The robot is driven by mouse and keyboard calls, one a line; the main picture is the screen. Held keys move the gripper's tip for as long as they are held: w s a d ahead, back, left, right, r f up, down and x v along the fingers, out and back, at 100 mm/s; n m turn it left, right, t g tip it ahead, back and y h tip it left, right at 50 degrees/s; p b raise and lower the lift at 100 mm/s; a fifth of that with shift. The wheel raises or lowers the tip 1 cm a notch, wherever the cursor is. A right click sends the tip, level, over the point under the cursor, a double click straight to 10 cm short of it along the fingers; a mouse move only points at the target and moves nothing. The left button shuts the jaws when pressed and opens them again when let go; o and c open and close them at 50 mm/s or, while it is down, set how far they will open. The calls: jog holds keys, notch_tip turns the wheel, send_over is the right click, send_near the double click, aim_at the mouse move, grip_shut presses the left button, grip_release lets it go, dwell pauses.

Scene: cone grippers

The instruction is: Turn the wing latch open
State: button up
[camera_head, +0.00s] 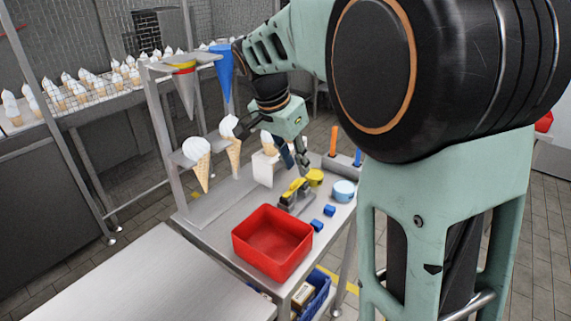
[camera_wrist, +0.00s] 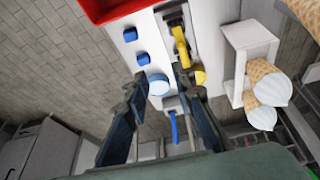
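The wing latch has a yellow wing handle (camera_head: 295,189) on a grey metal base (camera_head: 297,204), on the metal table behind the red bin. In the wrist view the yellow handle (camera_wrist: 181,45) lies lengthwise, pointing from its dark base (camera_wrist: 174,18) towards my gripper. My gripper (camera_head: 298,166) hangs above and just behind the latch. In the wrist view my gripper (camera_wrist: 162,79) has its fingers wide apart with nothing held. The right fingertip appears close to the handle's near end; I cannot tell whether they touch.
A red bin (camera_head: 272,242) stands in front of the latch. Blue blocks (camera_head: 329,210), a light blue round piece (camera_head: 343,190) and a yellow round piece (camera_head: 315,177) lie beside it. A white stand (camera_head: 263,168) and a cone rack (camera_head: 165,135) rise to the left.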

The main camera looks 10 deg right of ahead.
aim_at(294, 182)
jog(key=shift+n+t, duration=0.4)
jog(key=shift+t, duration=0.1)
jog(key=w+f, duration=0.2)
jog(key=f, duration=0.1)
jog(key=w+f, duration=0.1)
jog(key=f, duration=0.2)
jog(key=w+f, duration=0.2)
jog(key=f, duration=0.1)
jog(key=shift+w+d+f+b, duration=0.15)
jog(key=shift+w+d+b, duration=0.15)
jog(key=shift+w+d, duration=0.1)
jog(key=shift+c, duration=0.4)
grip_shut()
